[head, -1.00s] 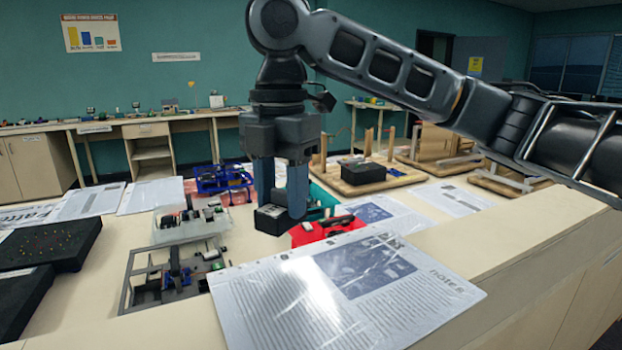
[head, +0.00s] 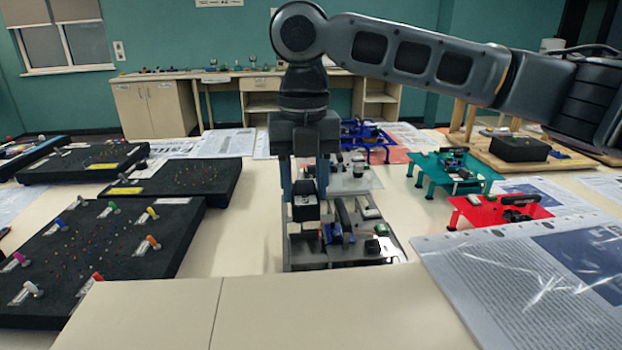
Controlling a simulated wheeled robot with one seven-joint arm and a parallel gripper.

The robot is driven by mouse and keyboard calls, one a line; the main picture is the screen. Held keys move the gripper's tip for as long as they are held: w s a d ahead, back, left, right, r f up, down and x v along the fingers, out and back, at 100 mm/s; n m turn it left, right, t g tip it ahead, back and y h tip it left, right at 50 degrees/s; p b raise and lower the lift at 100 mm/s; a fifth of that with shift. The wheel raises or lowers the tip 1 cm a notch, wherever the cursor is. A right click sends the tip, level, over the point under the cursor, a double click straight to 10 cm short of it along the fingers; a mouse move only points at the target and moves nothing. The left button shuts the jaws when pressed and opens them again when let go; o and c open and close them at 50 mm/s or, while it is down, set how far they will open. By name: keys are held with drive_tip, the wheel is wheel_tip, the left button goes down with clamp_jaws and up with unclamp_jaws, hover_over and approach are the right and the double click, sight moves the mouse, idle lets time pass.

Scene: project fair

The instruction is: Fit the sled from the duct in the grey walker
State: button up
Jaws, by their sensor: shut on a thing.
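My gripper (head: 305,196) points down near the middle of the head view. It is shut on a small dark block, which I take to be the sled (head: 306,210). The sled is held over the left part of the grey walker (head: 392,250), a low dark-grey frame near the table's front edge. The walker carries a blue part (head: 328,234), a black upright part and other small parts. I cannot tell whether the sled touches the walker. I cannot identify the duct with certainty.
A whitish walker (head: 362,185) stands just behind. Blue (head: 370,150), teal (head: 470,185) and red (head: 480,216) walkers stand behind and to the right. Black pegged boards (head: 165,235) fill the left. A plastic-covered sheet (head: 500,285) lies front right. Table left of the walker is clear.

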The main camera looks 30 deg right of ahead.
drive_tip(key=shift+f+b, duration=2.5)
drive_tip(key=shift+f, duration=0.9)
drive_tip(key=shift+f+p, duration=0.3)
drive_tip(key=shift+p, duration=0.4)
drive_tip(key=shift+r+p, duration=0.4)
drive_tip(key=shift+p, duration=0.2)
drive_tip(key=shift+s+f+p, duration=0.1)
drive_tip(key=shift+f+p, duration=0.25)
drive_tip(key=shift+p, duration=0.1)
idle(0.5)
drive_tip(key=o, duration=1.1)
drive_tip(key=shift+f, duration=0.1)
